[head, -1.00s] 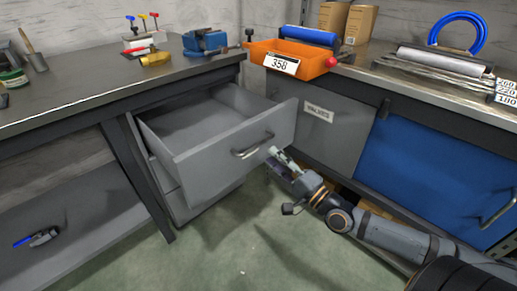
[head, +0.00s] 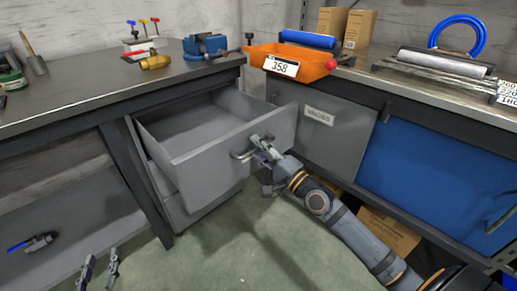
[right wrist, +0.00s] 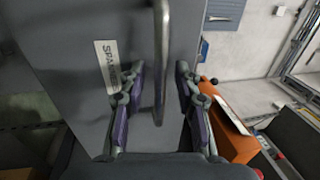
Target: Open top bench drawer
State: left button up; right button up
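The grey top bench drawer (head: 225,150) stands pulled well out of the left bench, its empty inside showing. Its metal bar handle (head: 243,154) is on the front panel. My right gripper (head: 260,145) is at the right part of the handle. In the right wrist view, the handle (right wrist: 161,60) runs between the two fingers of my right gripper (right wrist: 160,78), with gaps on both sides, so it is open around the bar. My left gripper (head: 101,260) shows low at the left, open and empty, away from the drawer.
An orange bin (head: 290,60) marked 358 sits on the bench corner. A grey panel marked VALVES (head: 335,135) and a blue front (head: 430,175) stand to the right. A blue vise (head: 205,45) is on the left bench. The green floor before the drawer is clear.

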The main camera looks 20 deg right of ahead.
grip_shut()
dwell(0.7)
